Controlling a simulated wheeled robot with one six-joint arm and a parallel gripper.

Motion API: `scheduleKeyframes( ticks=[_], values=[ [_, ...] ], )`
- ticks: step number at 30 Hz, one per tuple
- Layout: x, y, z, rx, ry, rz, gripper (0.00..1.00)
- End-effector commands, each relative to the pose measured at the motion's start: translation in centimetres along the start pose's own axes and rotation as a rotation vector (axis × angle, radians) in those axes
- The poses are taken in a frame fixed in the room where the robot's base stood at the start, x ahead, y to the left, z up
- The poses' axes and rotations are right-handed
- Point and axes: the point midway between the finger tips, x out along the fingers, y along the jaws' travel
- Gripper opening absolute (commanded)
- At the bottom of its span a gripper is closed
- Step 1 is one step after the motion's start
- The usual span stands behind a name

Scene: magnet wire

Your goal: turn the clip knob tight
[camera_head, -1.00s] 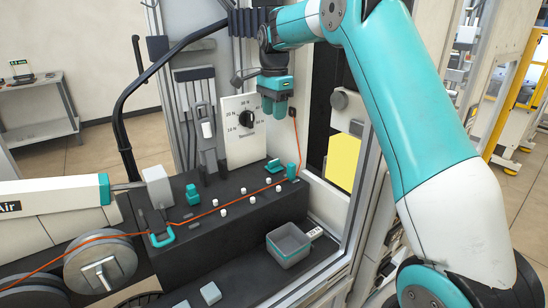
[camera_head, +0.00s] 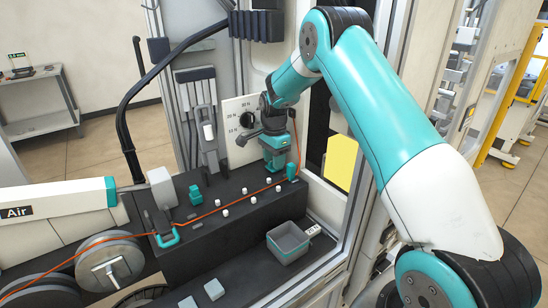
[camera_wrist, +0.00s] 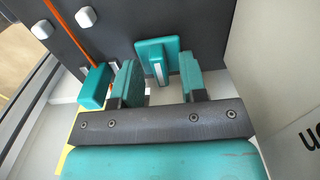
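The clip knob (camera_wrist: 158,62) is a teal block with a pale stripe, seen in the wrist view on the black bench. My gripper (camera_wrist: 160,72) is open, with one teal finger on each side of the knob's line; the knob shows just beyond and between the fingertips. I cannot tell whether the fingers touch it. In the head view my gripper (camera_head: 275,168) points down at the far right end of the black bench (camera_head: 230,230) and hides the knob. A second teal block (camera_wrist: 95,88) stands left of the fingers by the orange wire; it also shows in the head view (camera_head: 292,173).
The orange wire (camera_head: 235,198) runs along the bench past several white pegs. A teal clip (camera_head: 195,195) and a teal handle (camera_head: 167,238) are at the left. A white dial panel (camera_head: 236,110) stands behind my gripper. A grey bin (camera_head: 288,243) sits below in front.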

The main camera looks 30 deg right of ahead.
Motion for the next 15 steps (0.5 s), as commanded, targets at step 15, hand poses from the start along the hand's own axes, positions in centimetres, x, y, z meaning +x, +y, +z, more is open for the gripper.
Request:
scheduleKeyframes(
  ticks=[15],
  values=[
    [-0.04, 0.01, 0.00, -0.003, 0.000, 0.000, 0.00]
  ],
)
